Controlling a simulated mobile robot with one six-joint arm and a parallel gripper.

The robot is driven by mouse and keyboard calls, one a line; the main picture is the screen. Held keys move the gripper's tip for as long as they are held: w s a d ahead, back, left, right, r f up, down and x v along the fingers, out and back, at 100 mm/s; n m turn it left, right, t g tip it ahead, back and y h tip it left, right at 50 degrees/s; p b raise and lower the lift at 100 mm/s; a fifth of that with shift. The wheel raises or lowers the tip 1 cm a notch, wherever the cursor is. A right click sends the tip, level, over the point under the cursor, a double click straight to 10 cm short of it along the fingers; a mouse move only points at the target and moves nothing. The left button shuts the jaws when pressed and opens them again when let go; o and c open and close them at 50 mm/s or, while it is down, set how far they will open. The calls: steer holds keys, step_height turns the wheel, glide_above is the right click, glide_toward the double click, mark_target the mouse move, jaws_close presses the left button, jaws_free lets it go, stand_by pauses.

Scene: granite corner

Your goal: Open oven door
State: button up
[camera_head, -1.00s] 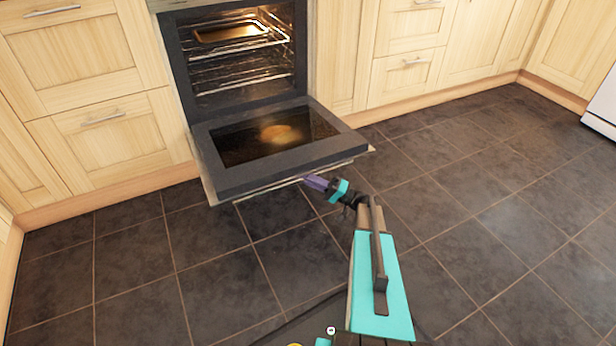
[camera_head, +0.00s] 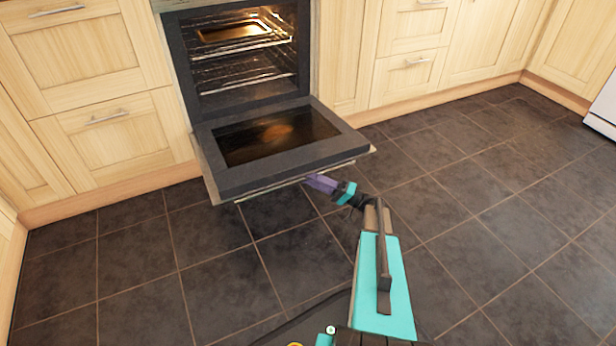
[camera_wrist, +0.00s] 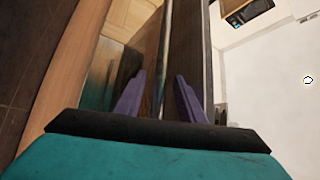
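The oven door (camera_head: 230,181) is swung down and lies about level in front of the oven (camera_head: 181,65). Its inner glass (camera_head: 250,141) faces up. The thin metal door handle (camera_head: 265,189) runs under the door's front edge. My gripper (camera_head: 309,179) is at the right part of that edge. In the wrist view my gripper's two purple fingers (camera_wrist: 160,78) stand apart on either side of the handle bar (camera_wrist: 164,60), with gaps visible between bar and fingers. In the head view the fingertips are partly hidden at the door edge.
Wooden cabinets with drawers (camera_head: 108,130) flank the oven on both sides. A baking tray (camera_head: 230,33) and wire racks (camera_head: 240,76) are inside it. Dark tiled floor (camera_head: 480,220) is clear to the right. A white appliance (camera_head: 603,108) stands at the right edge.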

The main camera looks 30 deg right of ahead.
steer(key=p+v, duration=0.4)
steer(key=v, duration=0.8)
steer(key=s+a+r+g+h+p, duration=0.1)
steer(key=s+a+g+p, duration=0.5)
steer(key=a, duration=1.1)
steer(key=s+a+r+g+h+p, duration=0.1)
steer(key=a+r+g+p, duration=0.1)
steer(key=a+g+p, duration=1.15)
steer(key=s+a+r+n+h+p, duration=0.1)
steer(key=s+a+r+h+p, duration=0.15)
steer(key=s+a+p, duration=0.3)
steer(key=s+a+r+n+h+p, duration=0.2)
steer(key=s+a+h+p, duration=0.15)
steer(key=s, duration=0.35)
steer(key=s+d+r+n+g+h+p, duration=0.2)
steer(key=s+d+r+h+p, duration=0.1)
steer(key=s+r+h+p, duration=0.3)
step_height(320, 180, up, 3)
steer(key=s+p, duration=0.2)
steer(key=p, duration=0.2)
steer(key=shift+r+h, duration=0.15)
steer(key=shift+h, duration=0.25)
